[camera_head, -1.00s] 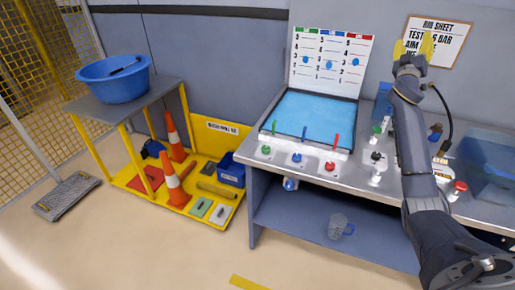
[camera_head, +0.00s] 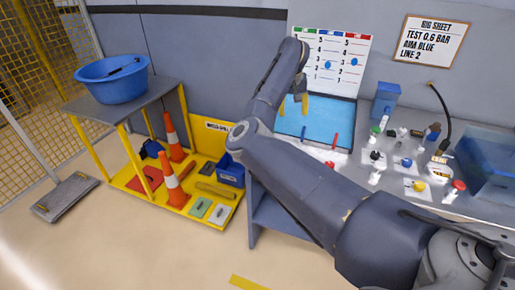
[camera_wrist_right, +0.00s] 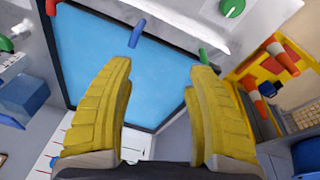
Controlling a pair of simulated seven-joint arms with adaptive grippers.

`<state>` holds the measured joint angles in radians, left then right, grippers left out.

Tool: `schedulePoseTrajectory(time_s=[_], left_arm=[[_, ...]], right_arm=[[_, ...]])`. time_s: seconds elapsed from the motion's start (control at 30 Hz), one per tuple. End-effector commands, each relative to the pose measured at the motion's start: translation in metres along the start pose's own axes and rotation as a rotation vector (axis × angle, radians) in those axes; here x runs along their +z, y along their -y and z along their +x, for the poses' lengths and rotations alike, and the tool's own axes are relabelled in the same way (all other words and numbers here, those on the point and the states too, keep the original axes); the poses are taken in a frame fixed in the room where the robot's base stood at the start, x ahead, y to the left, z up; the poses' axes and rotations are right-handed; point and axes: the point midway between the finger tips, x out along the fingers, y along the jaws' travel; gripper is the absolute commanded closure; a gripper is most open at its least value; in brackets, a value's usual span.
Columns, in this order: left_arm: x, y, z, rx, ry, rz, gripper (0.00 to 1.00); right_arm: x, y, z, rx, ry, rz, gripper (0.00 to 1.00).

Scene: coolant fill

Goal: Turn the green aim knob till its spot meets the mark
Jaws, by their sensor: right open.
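The green aim knob (camera_wrist_right: 232,8) sits on a white plate at the top of the right wrist view, with a small pale mark on it. In the head view my right arm hides it. My right gripper (camera_head: 293,105) is open and empty over the blue basin (camera_head: 345,118). Its yellow fingers (camera_wrist_right: 162,72) stand apart in the wrist view, with the knob beyond the tips. My left gripper is not in view.
Blue (camera_wrist_right: 137,33), green (camera_wrist_right: 203,55) and red (camera_wrist_right: 50,7) sticks stand along the basin edge. The sheet (camera_head: 431,41) reads "TEST 0.6 BAR AIM BLUE LINE 2". Valves, a blue box (camera_head: 386,98) and a blue tank (camera_head: 490,165) occupy the bench's right.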

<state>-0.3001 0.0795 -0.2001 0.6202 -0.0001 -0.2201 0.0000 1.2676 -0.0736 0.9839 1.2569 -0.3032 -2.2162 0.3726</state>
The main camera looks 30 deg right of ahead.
Motion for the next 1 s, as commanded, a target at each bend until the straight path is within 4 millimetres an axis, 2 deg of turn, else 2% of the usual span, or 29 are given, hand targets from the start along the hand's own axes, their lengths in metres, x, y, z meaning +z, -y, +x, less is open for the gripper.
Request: schedulePoseTrajectory(time_s=[0.03, 0.1, 0.2, 0.3, 0.43, 0.67, 1.0], left_arm=[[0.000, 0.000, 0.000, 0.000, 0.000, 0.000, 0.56], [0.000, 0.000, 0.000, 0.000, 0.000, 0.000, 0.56], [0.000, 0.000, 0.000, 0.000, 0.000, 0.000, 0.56], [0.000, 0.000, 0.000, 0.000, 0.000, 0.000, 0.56], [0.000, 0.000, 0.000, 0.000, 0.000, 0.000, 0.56], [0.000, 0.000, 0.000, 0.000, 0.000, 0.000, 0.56], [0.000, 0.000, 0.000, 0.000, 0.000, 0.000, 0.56]], right_arm=[[0.009, 0.023, -0.009, -0.035, 0.036, -0.055, 0.44], [0.021, 0.045, -0.018, -0.067, 0.082, -0.124, 0.44], [0.034, 0.067, -0.029, -0.099, 0.128, -0.200, 0.44], [0.041, 0.079, -0.036, -0.115, 0.152, -0.244, 0.44], [0.046, 0.084, -0.033, -0.121, 0.166, -0.266, 0.44], [0.052, 0.087, -0.002, -0.119, 0.168, -0.266, 0.44], [0.063, 0.092, 0.059, -0.118, 0.167, -0.266, 0.44]])
